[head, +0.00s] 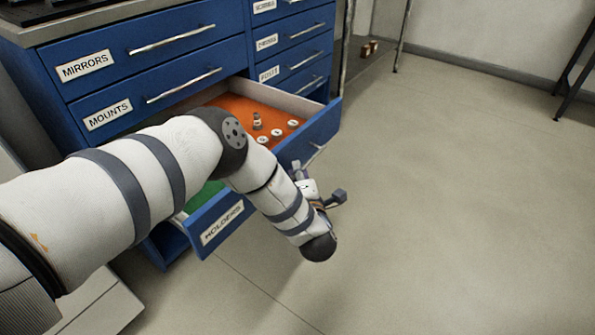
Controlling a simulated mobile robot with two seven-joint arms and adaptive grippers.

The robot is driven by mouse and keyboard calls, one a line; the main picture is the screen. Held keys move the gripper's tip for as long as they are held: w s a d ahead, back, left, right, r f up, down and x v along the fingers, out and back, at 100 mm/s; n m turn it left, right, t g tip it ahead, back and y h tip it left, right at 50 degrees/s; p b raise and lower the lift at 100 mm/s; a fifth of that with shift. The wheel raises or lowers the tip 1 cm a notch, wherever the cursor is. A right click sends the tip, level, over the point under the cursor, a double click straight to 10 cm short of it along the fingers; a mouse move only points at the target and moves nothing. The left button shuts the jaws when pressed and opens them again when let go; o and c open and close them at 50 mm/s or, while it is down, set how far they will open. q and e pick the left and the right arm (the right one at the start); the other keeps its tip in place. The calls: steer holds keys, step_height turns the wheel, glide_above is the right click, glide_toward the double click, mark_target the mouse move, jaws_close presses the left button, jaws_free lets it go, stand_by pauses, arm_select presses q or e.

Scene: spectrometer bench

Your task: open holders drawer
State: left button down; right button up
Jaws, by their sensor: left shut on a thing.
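The HOLDERS drawer (224,219) is the low blue drawer with a white label, at lower centre in the head view. It stands partly pulled out, and a strip of its green inside shows. My left arm crosses in front and hides much of the drawer, including its handle. My left gripper (322,194) is small and mostly behind my wrist, at the right of the drawer front. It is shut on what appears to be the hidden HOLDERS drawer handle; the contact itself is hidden. My right gripper is out of view.
Above, another blue drawer (322,129) stands open, with orange lining and several small round parts. The MOUNTS drawer (150,97) and MIRRORS drawer (140,54) are shut. Clear floor (440,220) lies to the right.

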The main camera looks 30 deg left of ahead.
arm_select(q)
steer(key=c, duration=1.7)
jaws_free()
steer(key=v, duration=1.2)
